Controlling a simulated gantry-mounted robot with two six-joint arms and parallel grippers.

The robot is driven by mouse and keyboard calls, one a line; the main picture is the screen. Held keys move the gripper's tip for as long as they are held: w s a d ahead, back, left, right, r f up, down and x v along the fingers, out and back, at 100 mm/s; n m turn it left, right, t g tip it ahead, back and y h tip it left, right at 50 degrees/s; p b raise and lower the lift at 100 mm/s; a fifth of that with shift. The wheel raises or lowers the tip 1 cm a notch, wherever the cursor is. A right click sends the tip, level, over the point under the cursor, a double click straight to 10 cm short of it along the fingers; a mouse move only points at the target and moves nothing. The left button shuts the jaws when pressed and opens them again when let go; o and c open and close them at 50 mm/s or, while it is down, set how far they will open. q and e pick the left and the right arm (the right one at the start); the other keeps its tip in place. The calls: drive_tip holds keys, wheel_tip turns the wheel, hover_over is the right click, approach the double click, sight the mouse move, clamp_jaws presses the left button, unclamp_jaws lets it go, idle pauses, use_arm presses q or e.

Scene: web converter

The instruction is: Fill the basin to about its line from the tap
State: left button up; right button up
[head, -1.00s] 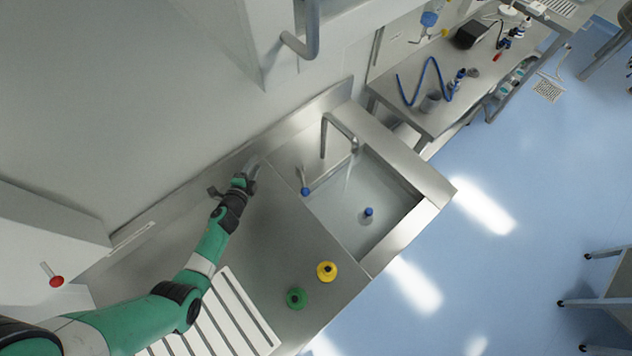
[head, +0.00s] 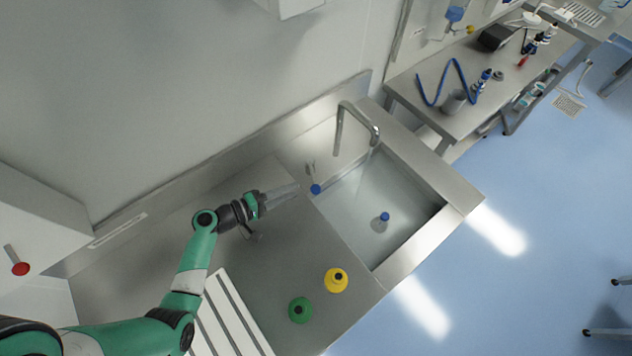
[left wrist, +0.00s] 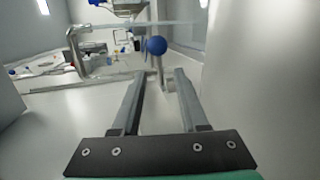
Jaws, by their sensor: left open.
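The basin (head: 428,229) is a steel sink set in the counter. The bent steel tap (head: 357,112) arches over it, and a faint pale streak like water falls from its spout. A lever with a blue knob (head: 316,188) stands at the basin's left edge; the blue knob (left wrist: 156,45) also shows in the left wrist view. My left gripper (head: 292,191) is open and empty, just left of the lever. In the left wrist view, the knob sits above and beyond my open fingertips (left wrist: 160,74). A blue-topped piece (head: 384,216) stands in the basin. I cannot make out a fill line.
A yellow (head: 336,280) and a green (head: 300,310) round item stand on the counter left of the basin. A white slatted rack (head: 226,318) lies at the front. The wall (head: 200,100) rises behind. A side bench (head: 435,75) holds tools.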

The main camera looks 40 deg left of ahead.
sight(307, 197)
use_arm(q)
drive_tip(key=shift+r, duration=0.1)
drive_tip(key=b+x, duration=0.2)
drive_tip(key=b, duration=0.2)
drive_tip(key=f+b+x, duration=0.1)
drive_tip(key=b+x, duration=0.1)
drive_tip(key=b, duration=0.2)
drive_tip(key=shift+s, duration=0.15)
drive_tip(key=shift+b+x, duration=0.85)
drive_tip(key=shift+x, duration=0.25)
drive_tip(key=x, duration=0.3)
drive_tip(key=r+x, duration=0.1)
drive_tip(key=x, duration=0.1)
drive_tip(key=shift+w+d, duration=0.1)
drive_tip(key=shift+w, duration=0.3)
clamp_jaws()
